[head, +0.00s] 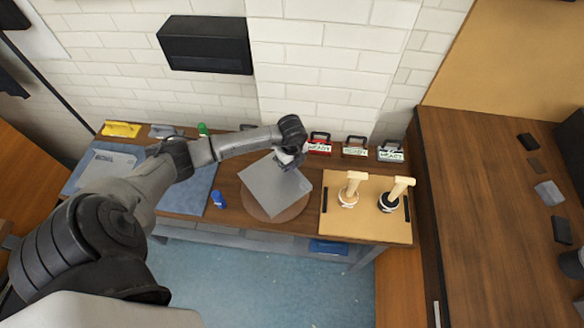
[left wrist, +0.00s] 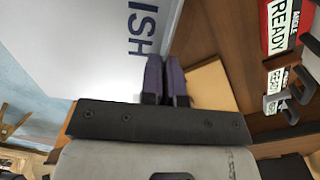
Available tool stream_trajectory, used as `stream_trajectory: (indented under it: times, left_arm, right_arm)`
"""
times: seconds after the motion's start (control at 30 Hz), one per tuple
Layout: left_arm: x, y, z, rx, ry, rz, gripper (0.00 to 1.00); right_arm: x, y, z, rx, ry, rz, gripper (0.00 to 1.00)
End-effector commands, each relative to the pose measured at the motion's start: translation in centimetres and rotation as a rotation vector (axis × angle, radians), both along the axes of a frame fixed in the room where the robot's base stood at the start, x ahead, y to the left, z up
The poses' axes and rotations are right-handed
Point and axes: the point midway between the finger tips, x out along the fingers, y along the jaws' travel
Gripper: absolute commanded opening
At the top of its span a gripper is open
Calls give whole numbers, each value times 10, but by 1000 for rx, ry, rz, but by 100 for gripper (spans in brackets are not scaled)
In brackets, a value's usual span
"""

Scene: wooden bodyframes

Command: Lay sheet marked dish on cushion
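The sheet (head: 275,187) is a flat grey square, tilted above the round brown cushion (head: 298,207) and covering most of it. In the left wrist view the sheet (left wrist: 90,40) shows the dark letters "ISH"; the rest of its mark is out of frame. My left gripper (head: 288,163) is at the sheet's far right edge. In the left wrist view its dark fingers (left wrist: 166,80) are close together on that edge, shut on the sheet. I cannot tell whether the sheet's near corner touches the cushion. My right gripper is not in view.
Another pale sheet (head: 108,166) lies on the blue mat (head: 200,187) at left. A blue bottle (head: 218,199) stands left of the cushion. A tan board (head: 365,222) with two wooden-handled tools is at right. Labelled holders, one red (head: 319,146), line the back.

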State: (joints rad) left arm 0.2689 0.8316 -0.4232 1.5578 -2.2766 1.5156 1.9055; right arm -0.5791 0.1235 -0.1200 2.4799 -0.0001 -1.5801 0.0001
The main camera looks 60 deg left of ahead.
Motion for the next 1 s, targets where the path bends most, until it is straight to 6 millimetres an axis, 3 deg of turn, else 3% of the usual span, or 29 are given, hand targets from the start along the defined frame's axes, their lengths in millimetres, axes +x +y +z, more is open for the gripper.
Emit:
stream_trajectory:
  times: [0.27, 0.67, 0.93, 1.0]
  left_arm:
    - [0, 0, -33, 0, 2, 2, 0]
    - [0, 0, -37, 1, 0, 1, 0]
    - [0, 0, -37, 1, 1, 0, 28]
    - [0, 0, -37, 1, 1, 0, 28]
  right_arm:
    - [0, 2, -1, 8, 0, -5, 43]
    - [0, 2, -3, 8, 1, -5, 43]
    - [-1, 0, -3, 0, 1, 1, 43]
    - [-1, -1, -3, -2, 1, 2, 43]
